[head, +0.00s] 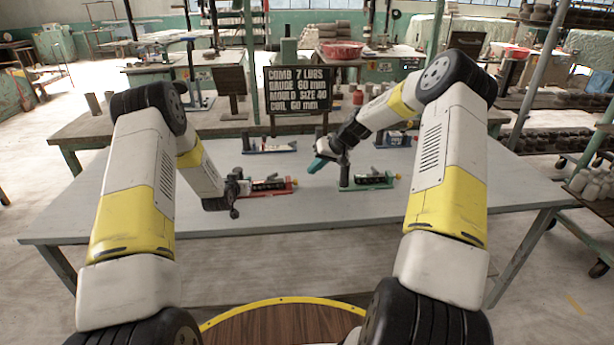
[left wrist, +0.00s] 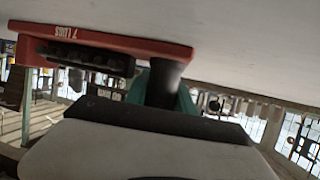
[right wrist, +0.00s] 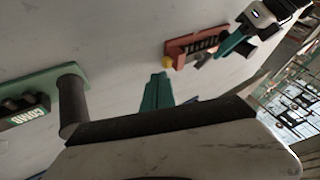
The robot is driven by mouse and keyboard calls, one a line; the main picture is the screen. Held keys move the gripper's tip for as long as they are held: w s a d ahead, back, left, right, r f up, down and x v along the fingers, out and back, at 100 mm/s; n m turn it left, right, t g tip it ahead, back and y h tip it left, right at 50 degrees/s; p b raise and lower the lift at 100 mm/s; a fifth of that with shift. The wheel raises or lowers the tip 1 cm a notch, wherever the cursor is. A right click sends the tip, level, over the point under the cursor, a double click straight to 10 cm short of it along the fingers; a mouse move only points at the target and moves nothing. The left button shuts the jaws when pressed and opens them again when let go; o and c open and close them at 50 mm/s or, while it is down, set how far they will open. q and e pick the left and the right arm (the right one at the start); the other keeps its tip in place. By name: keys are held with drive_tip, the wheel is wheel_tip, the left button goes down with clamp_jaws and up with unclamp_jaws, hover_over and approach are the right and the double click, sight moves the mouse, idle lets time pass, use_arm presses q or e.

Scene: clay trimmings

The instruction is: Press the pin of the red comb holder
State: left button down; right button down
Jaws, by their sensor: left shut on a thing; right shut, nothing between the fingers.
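The red comb holder (head: 286,187) lies on the grey table, with a dark comb along it. In the left wrist view its red plate (left wrist: 200,47) reads "7 LUGS". My left gripper (head: 236,192) is shut on the dark upright post (left wrist: 163,80) at its left end. In the right wrist view the red holder (right wrist: 182,46) shows a yellow pin (right wrist: 167,62) at its near end. My right gripper (head: 322,163) is shut and empty above the table, behind and right of the red holder. Its teal fingertips (right wrist: 158,88) appear apart from the pin.
A green holder (head: 374,181) with a dark post lies right of the red one. A blue holder (head: 270,149) and another holder (head: 394,141) lie farther back. A black sign (head: 298,88) stands behind the table. The front of the grey table (head: 300,217) is clear.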

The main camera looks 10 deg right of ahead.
drive_tip(key=shift+v, duration=1.5)
drive_tip(key=c, duration=2.2)
unclamp_jaws()
drive_tip(key=c, duration=1.8)
unclamp_jaws()
drive_tip(key=shift+f, duration=0.1)
drive_tip(key=o, duration=0.4)
drive_tip(key=shift+a+f, duration=0.15)
drive_tip(key=shift+a, duration=0.15)
drive_tip(key=shift+c, duration=0.2)
drive_tip(key=shift+o, duration=1.2)
drive_tip(key=a+f+m, duration=0.1)
drive_tip(key=m, duration=0.1)
drive_tip(key=s+a+m+h, duration=0.1)
drive_tip(key=m, duration=0.1)
drive_tip(key=a+f+m+g+h, duration=0.1)
drive_tip(key=a, duration=0.1)
drive_tip(key=shift+s+f+m, duration=0.3)
drive_tip(key=shift+m, duration=0.1)
drive_tip(key=m+t+h, duration=0.2)
drive_tip(key=m+h, duration=0.2)
drive_tip(key=m, duration=0.9)
approach(296, 180)
drive_tip(key=x, duration=0.9)
drive_tip(key=shift+s, duration=0.1)
drive_tip(key=shift+c, duration=0.3)
